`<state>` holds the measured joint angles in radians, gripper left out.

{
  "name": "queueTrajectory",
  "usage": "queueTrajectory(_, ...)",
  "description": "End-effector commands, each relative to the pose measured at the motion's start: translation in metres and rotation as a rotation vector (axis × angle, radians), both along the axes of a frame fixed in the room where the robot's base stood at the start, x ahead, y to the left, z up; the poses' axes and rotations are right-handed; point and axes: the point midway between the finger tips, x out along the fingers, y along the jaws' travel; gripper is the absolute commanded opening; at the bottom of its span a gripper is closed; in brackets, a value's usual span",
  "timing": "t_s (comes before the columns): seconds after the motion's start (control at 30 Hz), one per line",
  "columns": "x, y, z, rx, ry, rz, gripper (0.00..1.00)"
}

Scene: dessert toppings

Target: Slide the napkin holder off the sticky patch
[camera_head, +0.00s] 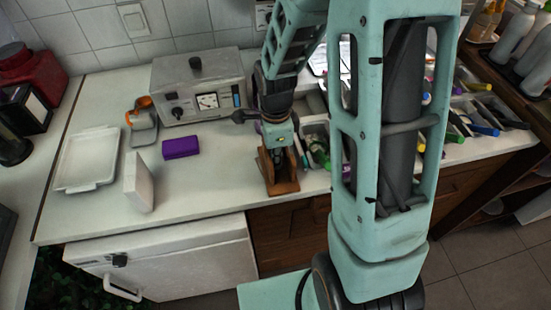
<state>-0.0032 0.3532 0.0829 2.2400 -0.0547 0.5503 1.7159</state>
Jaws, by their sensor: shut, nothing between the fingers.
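A brown wooden holder, which looks like the napkin holder (284,188), stands at the front edge of the white counter, right of centre. My gripper (277,163) points down into or just behind it, and its fingers look closed. The fingertips are partly hidden by the holder and small in the picture, so I cannot tell whether they touch it. I see no sticky patch; the counter under the holder is covered by it.
A purple block (181,148), a white upright box (138,182), a white tray (88,160) and an orange-and-grey item (142,122) lie to the left. A grey appliance (199,86) stands behind. Bins with utensils (317,146) are close on the right. The counter left of the holder is clear.

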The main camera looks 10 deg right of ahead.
Motion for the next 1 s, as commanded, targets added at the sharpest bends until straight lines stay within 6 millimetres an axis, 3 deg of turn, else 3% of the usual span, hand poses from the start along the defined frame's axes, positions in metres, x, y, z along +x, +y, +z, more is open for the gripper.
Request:
queueTrajectory(0.27,0.001,0.024,-0.002,0.0,-0.001,0.006,0.0)
queueTrajectory(1.0,0.003,0.155,0.0,0.001,0.0,0.003,0.0)
